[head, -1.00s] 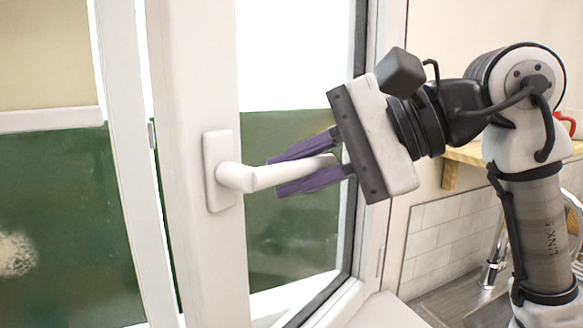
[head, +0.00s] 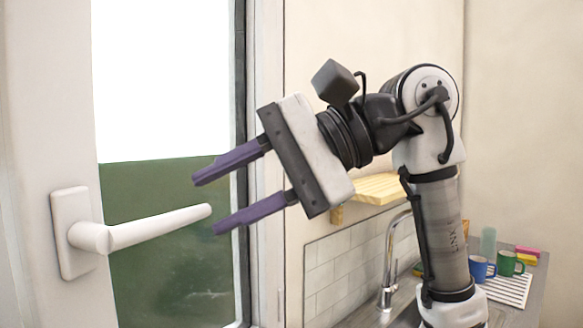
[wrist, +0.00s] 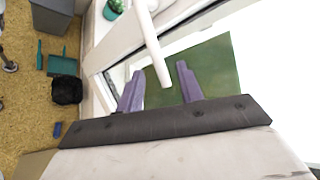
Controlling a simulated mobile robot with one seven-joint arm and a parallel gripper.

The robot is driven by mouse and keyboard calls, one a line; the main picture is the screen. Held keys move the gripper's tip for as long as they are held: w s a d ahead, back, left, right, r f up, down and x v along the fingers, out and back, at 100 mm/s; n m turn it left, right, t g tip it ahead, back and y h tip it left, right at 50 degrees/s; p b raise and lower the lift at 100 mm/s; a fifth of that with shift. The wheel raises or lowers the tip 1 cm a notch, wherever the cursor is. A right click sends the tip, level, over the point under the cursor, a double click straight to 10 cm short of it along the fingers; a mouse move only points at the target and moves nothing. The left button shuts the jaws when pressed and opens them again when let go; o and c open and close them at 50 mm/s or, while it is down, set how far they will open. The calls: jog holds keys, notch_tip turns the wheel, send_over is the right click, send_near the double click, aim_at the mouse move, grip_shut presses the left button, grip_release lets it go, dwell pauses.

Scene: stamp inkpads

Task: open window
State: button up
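The white window handle (head: 140,232) points right, nearly level, from its plate on the white window sash (head: 40,130). My gripper (head: 204,205) is open, with its purple fingers apart. The handle's free end lies at the opening between the fingertips in the head view, and nothing is gripped. In the wrist view, the handle (wrist: 152,45) runs down from the top between the two spread fingers (wrist: 160,74), with its tip between them. The glass (head: 165,90) shows white above and green below. The sash's left edge is out of the head view, so I cannot tell how far it stands open.
A wooden shelf (head: 378,188) and a sink tap (head: 392,262) are behind my arm. A blue mug (head: 480,268), a green mug (head: 508,263) and a dish rack (head: 512,290) stand at the right. The wrist view shows a dark bag (wrist: 66,90) on the floor.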

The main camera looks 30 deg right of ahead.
jog(key=v, duration=0.7)
grip_shut()
jog(key=shift+d, duration=0.15)
